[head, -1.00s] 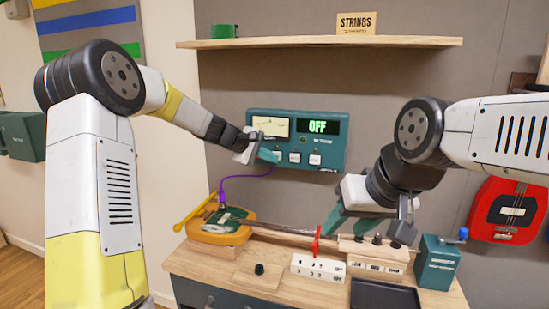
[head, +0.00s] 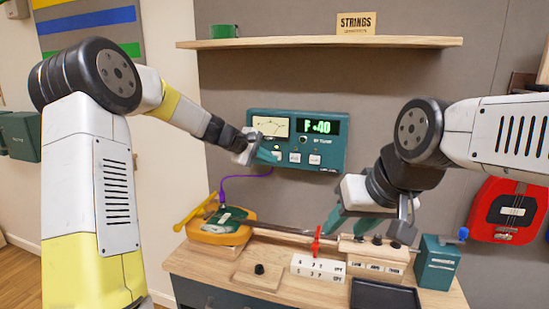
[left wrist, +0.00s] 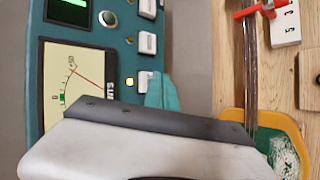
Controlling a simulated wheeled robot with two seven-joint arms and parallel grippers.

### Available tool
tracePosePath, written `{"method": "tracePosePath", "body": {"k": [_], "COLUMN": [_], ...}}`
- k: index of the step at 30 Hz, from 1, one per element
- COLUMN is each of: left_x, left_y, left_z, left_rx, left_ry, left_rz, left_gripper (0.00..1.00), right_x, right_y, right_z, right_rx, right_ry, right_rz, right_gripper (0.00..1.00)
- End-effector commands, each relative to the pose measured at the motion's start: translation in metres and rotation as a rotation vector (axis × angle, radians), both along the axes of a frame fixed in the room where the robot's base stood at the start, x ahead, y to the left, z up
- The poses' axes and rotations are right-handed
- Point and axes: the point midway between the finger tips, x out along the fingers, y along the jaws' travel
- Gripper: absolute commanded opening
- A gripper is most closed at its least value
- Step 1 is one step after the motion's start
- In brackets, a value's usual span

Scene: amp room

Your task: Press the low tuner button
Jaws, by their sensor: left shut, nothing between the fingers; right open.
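The teal tuner (head: 335,152) hangs on the wall, with a needle meter (head: 275,127) at its left and a display (head: 318,126) that reads "F +40" in green. Below are white buttons in a row, the middle one (head: 295,157) and the right one (head: 321,160) in plain sight. My left gripper (head: 272,157) is shut and empty, its tip at the leftmost button (left wrist: 145,80). A yellow light glows beside that button in the left wrist view. Whether the tip touches it is hard to tell. My right gripper (head: 370,220) is open above the bench, apart from the tuner.
A wooden bench (head: 215,263) below holds a yellow-and-green instrument body (head: 222,228) with a long neck, a red clip (head: 316,243), a white numbered block (head: 318,268), a black tray (head: 385,295) and a green crank box (head: 437,262). A shelf (head: 320,42) runs above the tuner.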

Motion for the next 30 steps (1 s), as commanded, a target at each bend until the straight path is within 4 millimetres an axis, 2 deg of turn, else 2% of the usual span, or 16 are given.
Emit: {"method": "tracePosePath", "body": {"k": [14, 24, 30], "left_x": [-0.008, -0.039, -0.052], "left_y": [0.002, 0.013, 0.017], "left_z": [0.000, 0.000, 0.000], "left_rx": [0.000, -0.001, -0.001], "left_ry": [0.000, 0.001, 0.001], "left_rz": [-0.001, 0.001, 0.001], "left_gripper": [0.00, 0.00, 0.00], "right_x": [0.000, 0.000, 0.000], "right_y": [0.000, 0.000, 0.000], "right_z": [0.000, 0.000, 0.000], "right_rx": [0.000, 0.000, 0.000], "right_ry": [0.000, 0.000, 0.000], "right_rz": [0.000, 0.000, 0.000], "right_gripper": [0.45, 0.45, 0.45]}}
